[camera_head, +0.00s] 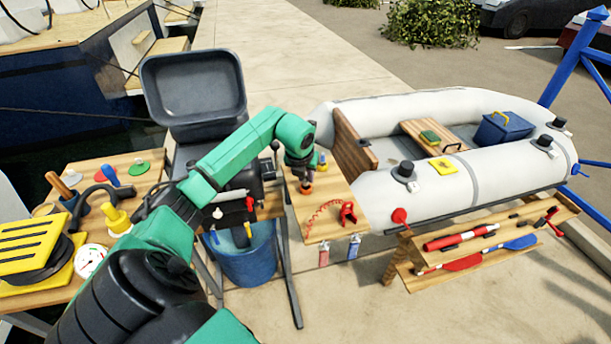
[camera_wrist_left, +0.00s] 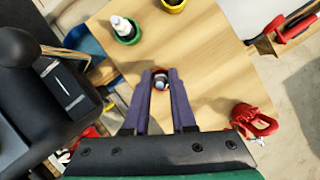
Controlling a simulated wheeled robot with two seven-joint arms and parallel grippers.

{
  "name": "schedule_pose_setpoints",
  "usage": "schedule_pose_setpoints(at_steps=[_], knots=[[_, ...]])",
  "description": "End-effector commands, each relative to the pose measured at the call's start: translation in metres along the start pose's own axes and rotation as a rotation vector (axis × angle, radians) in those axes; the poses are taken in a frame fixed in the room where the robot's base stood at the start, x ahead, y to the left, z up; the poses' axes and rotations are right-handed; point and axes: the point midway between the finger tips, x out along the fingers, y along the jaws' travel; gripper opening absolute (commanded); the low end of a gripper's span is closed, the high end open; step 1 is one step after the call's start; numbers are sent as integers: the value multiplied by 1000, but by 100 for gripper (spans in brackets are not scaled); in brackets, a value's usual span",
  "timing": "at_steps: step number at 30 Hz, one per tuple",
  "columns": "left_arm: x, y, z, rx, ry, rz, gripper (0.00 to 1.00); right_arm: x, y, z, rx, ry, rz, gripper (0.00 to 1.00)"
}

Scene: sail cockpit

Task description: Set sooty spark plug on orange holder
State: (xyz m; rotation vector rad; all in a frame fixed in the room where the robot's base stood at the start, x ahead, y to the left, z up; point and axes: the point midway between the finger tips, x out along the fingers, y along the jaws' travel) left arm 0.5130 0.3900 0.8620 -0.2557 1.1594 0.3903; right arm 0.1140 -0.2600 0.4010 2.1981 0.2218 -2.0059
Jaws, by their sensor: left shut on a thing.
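My left gripper (camera_head: 306,182) reaches down over the small wooden table. In the left wrist view its two purplish fingers (camera_wrist_left: 160,88) are shut on the spark plug (camera_wrist_left: 160,82), whose pale grey end shows between the tips. The orange holder (camera_head: 306,189) shows just below the fingertips in the head view, and a reddish-orange rim (camera_wrist_left: 158,71) shows around the plug in the wrist view. I cannot tell whether the plug touches the holder or stands in it. My right gripper is not in view.
A green holder (camera_wrist_left: 128,38) with a white-topped plug and a yellow holder (camera_wrist_left: 174,6) stand farther along the table. A red clamp (camera_head: 348,212) with a coiled red cord lies near the front edge. The black outboard motor (camera_wrist_left: 25,90) is close on the left.

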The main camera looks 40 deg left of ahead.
Motion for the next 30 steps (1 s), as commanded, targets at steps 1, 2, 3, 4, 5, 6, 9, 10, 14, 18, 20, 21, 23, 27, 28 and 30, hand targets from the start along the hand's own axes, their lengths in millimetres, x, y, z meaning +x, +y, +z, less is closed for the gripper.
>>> schedule_pose_setpoints(at_steps=[1,2,3,4,5,6,9,10,14,18,20,21,23,27,28,30], knots=[[2,0,-1,0,0,0,0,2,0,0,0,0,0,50],[2,0,-1,0,0,0,0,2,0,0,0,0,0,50],[3,0,-1,0,0,0,0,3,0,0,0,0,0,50],[4,0,-2,0,0,0,0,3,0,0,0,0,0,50],[4,0,-2,0,0,0,0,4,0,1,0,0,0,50],[5,0,-2,0,0,0,0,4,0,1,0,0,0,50],[7,0,-3,0,0,0,0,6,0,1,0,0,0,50],[7,0,-3,0,0,0,0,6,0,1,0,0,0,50],[7,0,-3,0,0,0,36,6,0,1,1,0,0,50],[7,0,-3,0,0,0,36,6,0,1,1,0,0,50],[7,0,-3,0,0,0,36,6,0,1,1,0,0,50],[7,0,-3,0,0,0,36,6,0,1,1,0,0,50],[3,0,-2,0,0,1,36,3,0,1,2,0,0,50],[-12,1,-1,1,-1,2,36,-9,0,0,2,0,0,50],[-15,1,-1,1,-1,2,36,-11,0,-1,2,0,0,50],[-22,0,-1,1,-1,1,36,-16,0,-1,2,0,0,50]])
